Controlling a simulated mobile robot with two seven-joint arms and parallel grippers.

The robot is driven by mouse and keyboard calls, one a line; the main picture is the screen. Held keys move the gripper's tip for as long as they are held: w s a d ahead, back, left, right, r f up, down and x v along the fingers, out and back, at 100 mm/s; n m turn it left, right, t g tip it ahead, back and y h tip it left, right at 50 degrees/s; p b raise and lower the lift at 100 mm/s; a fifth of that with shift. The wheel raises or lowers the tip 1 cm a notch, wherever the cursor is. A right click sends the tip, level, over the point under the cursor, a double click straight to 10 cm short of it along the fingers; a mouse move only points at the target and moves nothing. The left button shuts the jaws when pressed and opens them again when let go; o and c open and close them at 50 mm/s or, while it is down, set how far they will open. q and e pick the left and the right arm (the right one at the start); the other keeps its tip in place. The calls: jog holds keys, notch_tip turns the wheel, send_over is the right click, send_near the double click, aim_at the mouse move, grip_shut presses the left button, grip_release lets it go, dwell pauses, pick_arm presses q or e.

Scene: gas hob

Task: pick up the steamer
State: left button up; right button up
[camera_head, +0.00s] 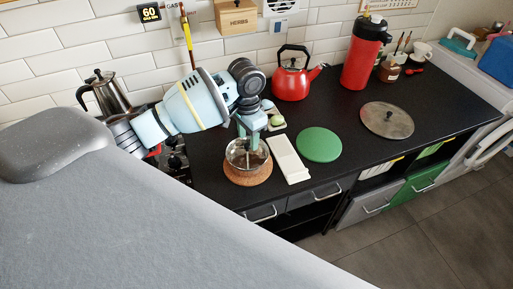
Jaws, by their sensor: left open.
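A round metal vessel, apparently the steamer (235,159), stands upright on a round cork mat (247,180) near the front edge of the black counter. My left gripper (252,143) points down right over it, with its fingertips at the vessel's opening. The gripper is open; whether a finger touches the rim cannot be told. The gripper hides part of the vessel's far side and inside. My right gripper is out of view.
A white board (288,160) and a green disc (319,145) lie right of the mat. A metal lid (388,119), red kettle (290,83) and red flask (361,62) are farther right and back. A metal coffee pot (108,95) stands left. Counter is bare near the lid.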

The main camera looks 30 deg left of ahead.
pick_arm(q)
jog(key=shift+f, duration=1.05)
jog(key=shift+w+f, duration=0.1)
jog(key=shift+f, duration=0.3)
notch_tip(320, 180, down, 5)
jog(key=shift+a+r, duration=0.1)
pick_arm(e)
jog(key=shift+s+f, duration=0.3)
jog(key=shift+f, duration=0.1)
